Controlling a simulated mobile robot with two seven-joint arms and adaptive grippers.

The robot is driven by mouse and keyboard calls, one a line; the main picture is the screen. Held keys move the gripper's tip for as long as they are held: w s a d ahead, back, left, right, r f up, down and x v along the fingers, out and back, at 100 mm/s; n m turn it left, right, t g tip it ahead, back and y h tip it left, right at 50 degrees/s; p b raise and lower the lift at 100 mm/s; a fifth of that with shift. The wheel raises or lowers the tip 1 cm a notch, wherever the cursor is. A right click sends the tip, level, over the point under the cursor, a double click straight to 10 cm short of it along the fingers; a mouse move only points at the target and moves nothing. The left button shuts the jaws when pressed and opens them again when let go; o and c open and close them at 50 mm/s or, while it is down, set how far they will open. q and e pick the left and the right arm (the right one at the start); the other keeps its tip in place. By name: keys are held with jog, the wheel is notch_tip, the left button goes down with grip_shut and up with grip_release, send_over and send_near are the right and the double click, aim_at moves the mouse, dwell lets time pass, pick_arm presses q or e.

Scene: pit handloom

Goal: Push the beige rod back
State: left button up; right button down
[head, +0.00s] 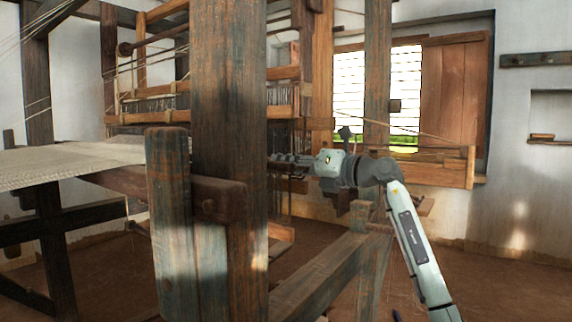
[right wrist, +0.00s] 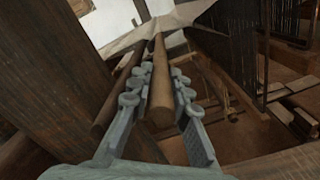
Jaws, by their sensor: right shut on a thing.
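The beige rod (right wrist: 160,98) runs lengthwise between the two fingers of my right gripper (right wrist: 162,72) in the right wrist view. Its round near end faces the palm, and its far end reaches toward the pale cloth. The jaws are shut on it. In the head view my right gripper (head: 290,160) points left, and its tips are close to or behind the thick wooden post. I cannot make out the rod there. My left gripper is not in view.
A thick upright post (head: 228,110) and a short board (head: 170,215) stand in front. The woven cloth (head: 80,160) lies at left. A darker rod (right wrist: 118,100) runs beside the beige one. A low wooden rail (head: 320,270) lies below my arm.

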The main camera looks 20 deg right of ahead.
jog(key=c, duration=1.4)
grip_release()
jog(key=shift+s+a, duration=0.15)
jog(key=shift+a, duration=0.1)
jog(key=shift+s+d, duration=0.35)
jog(key=shift+d, duration=0.1)
jog(key=v, duration=1.1)
